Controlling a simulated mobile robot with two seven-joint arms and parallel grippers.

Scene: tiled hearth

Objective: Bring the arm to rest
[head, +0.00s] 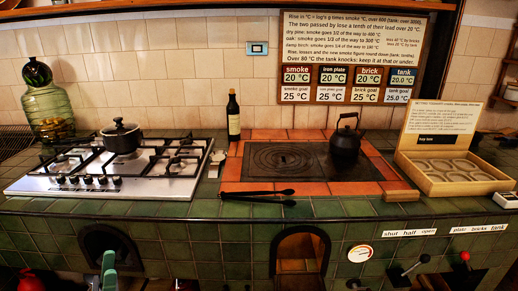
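My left gripper (109,267) shows only as a small teal-green part at the bottom edge. It is in front of the left arched opening (110,248) in the green tiled front, below the counter. Its fingers are too small and cut off to tell whether they are apart, and I see nothing held in it. The rest of the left arm is mostly below the picture. My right gripper is not in view.
The tiled counter above holds a gas hob (55,184) with a black pot (121,138), a dark bottle (233,117), black tongs (258,193), a black kettle (345,143) on the iron plate (300,163), and an open wooden box (450,177). Levers (415,265) stick out at the lower right.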

